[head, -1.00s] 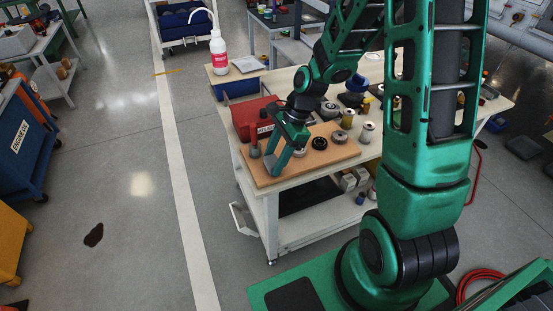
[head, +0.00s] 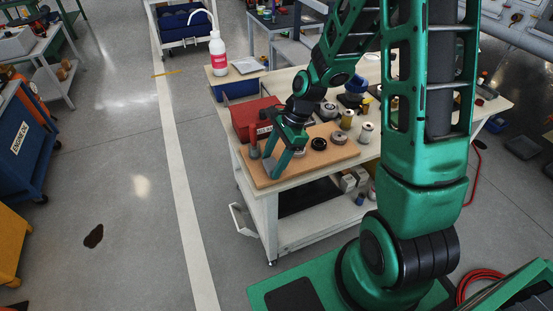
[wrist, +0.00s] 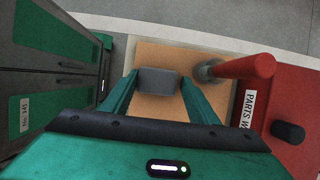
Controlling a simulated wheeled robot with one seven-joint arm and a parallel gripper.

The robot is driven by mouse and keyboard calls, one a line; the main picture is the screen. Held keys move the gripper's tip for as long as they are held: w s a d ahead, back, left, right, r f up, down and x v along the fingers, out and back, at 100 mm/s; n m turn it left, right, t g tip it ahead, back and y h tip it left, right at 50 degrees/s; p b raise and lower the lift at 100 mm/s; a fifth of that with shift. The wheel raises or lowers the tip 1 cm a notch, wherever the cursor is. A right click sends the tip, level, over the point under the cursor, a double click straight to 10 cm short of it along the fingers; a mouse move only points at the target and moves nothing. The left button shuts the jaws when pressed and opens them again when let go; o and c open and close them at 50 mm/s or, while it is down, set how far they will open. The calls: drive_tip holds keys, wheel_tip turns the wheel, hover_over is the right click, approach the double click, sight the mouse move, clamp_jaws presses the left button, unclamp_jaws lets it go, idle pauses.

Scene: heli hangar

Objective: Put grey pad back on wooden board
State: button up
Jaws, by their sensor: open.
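The grey pad (wrist: 158,80) shows in the wrist view as a small dark rectangle over the wooden board (wrist: 160,112), between my fingertips. Narrow gaps seem to separate it from both fingers. I cannot tell its exact height; it looks to lie flat on the board. My gripper (wrist: 158,82) is open, fingers pointing down on either side of the pad. In the head view my gripper (head: 272,170) is low over the left end of the wooden board (head: 315,165). There the pad is hidden by my gripper.
A red-handled tool (wrist: 245,67) stands close beside the right finger in the wrist view. A red parts box (wrist: 287,90) is beyond it. Round parts (head: 318,143) and cans (head: 347,119) stand right of my gripper. A white bottle (head: 217,52) stands at the table's far corner.

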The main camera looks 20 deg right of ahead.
drive_tip(key=shift+s+f, duration=0.25)
drive_tip(key=shift+s, duration=0.25)
drive_tip(key=shift+d+r, duration=0.1)
drive_tip(key=shift+r, duration=0.2)
drive_tip(key=v, duration=1.2)
drive_tip(key=shift+w, duration=0.35)
drive_tip(key=s+d+r+n+h, duration=0.2)
drive_tip(key=s+d+n, duration=0.3)
drive_tip(key=s, duration=0.6)
drive_tip(key=s+d+r+n+h, duration=0.2)
drive_tip(key=s+d+r+n, duration=0.3)
drive_tip(key=s+d, duration=0.3)
drive_tip(key=s+n, duration=0.1)
drive_tip(key=s, duration=0.3)
drive_tip(key=shift+s+d+n, duration=0.15)
drive_tip(key=shift+s+n, duration=0.1)
drive_tip(key=shift+n, duration=0.05)
